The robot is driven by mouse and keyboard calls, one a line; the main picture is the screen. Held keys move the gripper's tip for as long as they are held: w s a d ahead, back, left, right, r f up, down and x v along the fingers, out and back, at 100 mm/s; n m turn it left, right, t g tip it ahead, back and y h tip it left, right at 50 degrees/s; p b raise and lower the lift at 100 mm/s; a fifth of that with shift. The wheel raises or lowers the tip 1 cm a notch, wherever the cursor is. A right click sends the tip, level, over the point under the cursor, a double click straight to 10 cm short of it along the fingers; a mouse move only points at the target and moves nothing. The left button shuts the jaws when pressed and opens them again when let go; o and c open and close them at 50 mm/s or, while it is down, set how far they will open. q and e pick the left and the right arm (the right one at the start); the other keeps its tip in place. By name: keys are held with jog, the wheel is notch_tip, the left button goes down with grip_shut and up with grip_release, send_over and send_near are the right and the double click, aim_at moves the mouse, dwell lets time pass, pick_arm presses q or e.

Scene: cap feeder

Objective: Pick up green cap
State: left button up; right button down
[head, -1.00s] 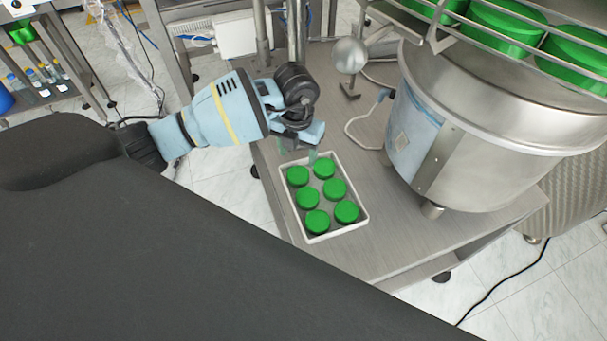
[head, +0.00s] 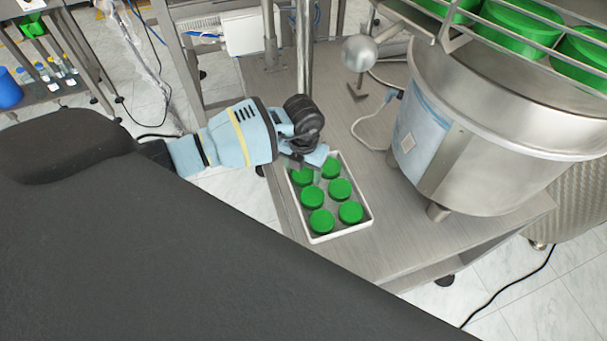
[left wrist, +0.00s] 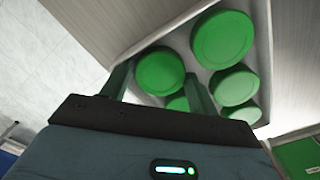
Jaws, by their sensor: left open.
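Several round green caps stand in a white tray (head: 341,233) on the metal table. My left gripper (head: 304,165) is at the far end of the tray, just above the far-left green cap (head: 302,178), which it partly hides. In the left wrist view the open left gripper (left wrist: 158,88) has its two fingers on either side of one green cap (left wrist: 160,70). I cannot tell whether the fingers touch it. Another green cap (left wrist: 222,40) lies to the right of the fingers. My right gripper is not in view.
A large steel bowl feeder (head: 450,140) stands on the table (head: 400,245) to the right of the tray. A metal post (head: 304,50) and a ball-ended part (head: 358,52) rise behind it.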

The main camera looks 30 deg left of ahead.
aim_at(303, 173)
pick_arm(q)
jog(key=shift+c, duration=0.3)
jog(key=c, duration=0.6)
jog(key=shift+r, duration=0.15)
jog(key=shift+r, duration=0.2)
notch_tip(303, 173, up, 3)
jog(key=shift+w+r, duration=0.1)
jog(key=s+a+r, duration=0.1)
jog(key=s, duration=1.5)
jog(key=shift+a+p, duration=0.25)
jog(key=shift+p, duration=0.15)
jog(key=shift+r, duration=0.1)
